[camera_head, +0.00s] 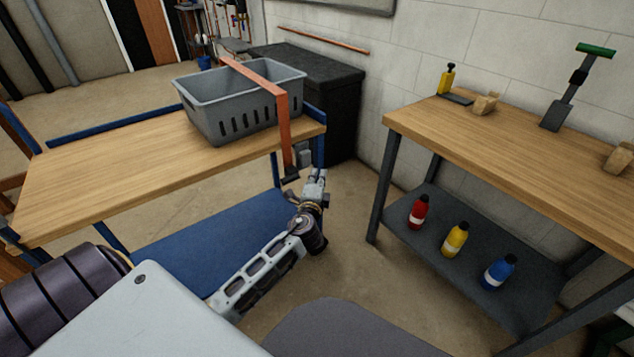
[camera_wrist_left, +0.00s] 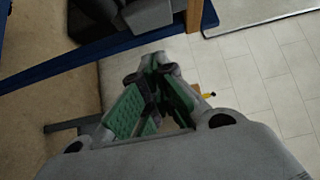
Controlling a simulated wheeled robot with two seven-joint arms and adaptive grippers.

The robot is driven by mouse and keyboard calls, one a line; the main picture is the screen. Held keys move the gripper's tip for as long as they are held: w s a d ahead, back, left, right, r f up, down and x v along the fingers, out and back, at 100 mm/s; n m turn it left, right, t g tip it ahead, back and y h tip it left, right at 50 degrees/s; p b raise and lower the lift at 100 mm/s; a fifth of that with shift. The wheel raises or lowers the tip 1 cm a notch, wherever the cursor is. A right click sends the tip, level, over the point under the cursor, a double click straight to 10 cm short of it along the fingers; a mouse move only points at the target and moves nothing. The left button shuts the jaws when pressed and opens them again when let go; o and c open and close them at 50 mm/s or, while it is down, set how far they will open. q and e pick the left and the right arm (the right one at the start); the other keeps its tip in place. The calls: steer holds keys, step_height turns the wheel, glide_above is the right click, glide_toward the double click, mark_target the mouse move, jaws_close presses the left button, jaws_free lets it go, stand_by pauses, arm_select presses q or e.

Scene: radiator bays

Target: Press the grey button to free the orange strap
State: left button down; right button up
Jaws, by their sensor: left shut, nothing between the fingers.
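An orange strap (camera_head: 283,117) runs over a grey slotted crate (camera_head: 215,112) on the wooden-topped trolley (camera_head: 110,168). It hangs down past the trolley's right end to a dark end piece (camera_head: 291,175). A small grey block (camera_head: 304,157) sits at that end, by the blue post; I cannot make out a separate button on it. My left gripper (camera_head: 318,177) is shut and empty, just below and right of the block, apparently apart from it. In the left wrist view, the green-padded fingers (camera_wrist_left: 152,72) point towards a dark grey block (camera_wrist_left: 150,14). My right gripper is out of view.
A workbench (camera_head: 520,150) with a green-handled tool (camera_head: 572,85) stands right. Its lower shelf (camera_head: 440,250) holds red, yellow and blue bottles. A black chest (camera_head: 335,95) stands behind the trolley. Bare floor (camera_head: 345,215) lies between trolley and bench.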

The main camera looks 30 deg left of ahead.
mark_target(305, 158)
arm_select(q)
steer(key=w+a, duration=0.2)
steer(key=a, duration=0.1)
steer(key=w+a, duration=0.1)
steer(key=shift+a+b, duration=0.15)
steer(key=shift+b, duration=0.2)
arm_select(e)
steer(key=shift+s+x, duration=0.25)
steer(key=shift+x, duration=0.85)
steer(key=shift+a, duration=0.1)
